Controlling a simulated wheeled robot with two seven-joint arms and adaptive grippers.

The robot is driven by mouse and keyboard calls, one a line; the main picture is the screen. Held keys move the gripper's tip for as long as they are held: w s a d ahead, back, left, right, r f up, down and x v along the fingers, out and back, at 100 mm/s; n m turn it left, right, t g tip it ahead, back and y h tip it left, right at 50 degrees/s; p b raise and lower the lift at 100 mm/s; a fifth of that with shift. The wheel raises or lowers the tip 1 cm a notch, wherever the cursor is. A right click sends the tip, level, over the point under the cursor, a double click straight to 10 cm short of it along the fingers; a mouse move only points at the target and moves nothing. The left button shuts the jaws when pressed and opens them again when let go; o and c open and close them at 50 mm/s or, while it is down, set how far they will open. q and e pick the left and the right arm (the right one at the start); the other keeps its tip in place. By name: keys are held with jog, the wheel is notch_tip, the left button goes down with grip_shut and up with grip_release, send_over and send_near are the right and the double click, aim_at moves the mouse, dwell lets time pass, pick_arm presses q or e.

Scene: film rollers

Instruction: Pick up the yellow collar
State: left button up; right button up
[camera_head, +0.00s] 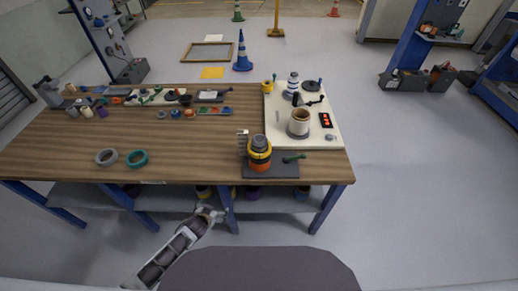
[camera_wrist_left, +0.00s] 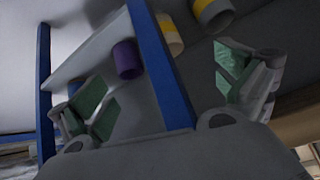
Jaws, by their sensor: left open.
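A yellow collar (camera_head: 259,144) sits around an upright grey stack, above an orange ring, on a dark base plate at the table's front right. Another yellow ring-like piece (camera_head: 268,87) stands at the back, by the white board's left corner; I cannot tell which one the task names. My left gripper (camera_head: 208,213) is low in front of the table, below its top and apart from both. In the left wrist view its green-padded fingers (camera_wrist_left: 165,88) are spread, with nothing held between them. My right gripper is not in view.
The wooden table (camera_head: 75,140) has a front edge and blue legs near my left gripper. A grey ring (camera_head: 106,157) and a teal ring (camera_head: 137,158) lie front left. Under the table, a purple roll (camera_wrist_left: 127,58) shows.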

pick_arm(q)
jog(key=w+d+r, duration=0.1)
jog(key=d+r, duration=0.1)
jog(key=r, duration=0.3)
jog(key=w+d+r+t+h, duration=0.1)
jog(key=w+d+r, duration=0.1)
jog(key=r, duration=0.2)
jog(key=w+d+r+t, duration=0.1)
jog(key=w+d+r, duration=0.1)
jog(key=r, duration=0.3)
jog(key=shift+d+r+m+h+b, duration=0.3)
jog(key=shift+d, duration=0.25)
jog(key=s+d+r+t+h, duration=0.1)
jog(key=d+r, duration=0.3)
jog(key=r, duration=0.3)
jog(key=s+d+r+t+h, duration=0.1)
jog(key=d+r, duration=0.2)
jog(key=r, duration=0.5)
jog(key=shift+s+d+r+h+b, duration=0.25)
jog(key=shift+d+h+b, duration=0.1)
jog(key=shift+h, duration=0.05)
jog(key=shift+w, duration=0.15)
jog(key=shift+p+x, duration=0.6)
jog(key=shift+x, duration=3.6)
jog(key=shift+f, duration=0.1)
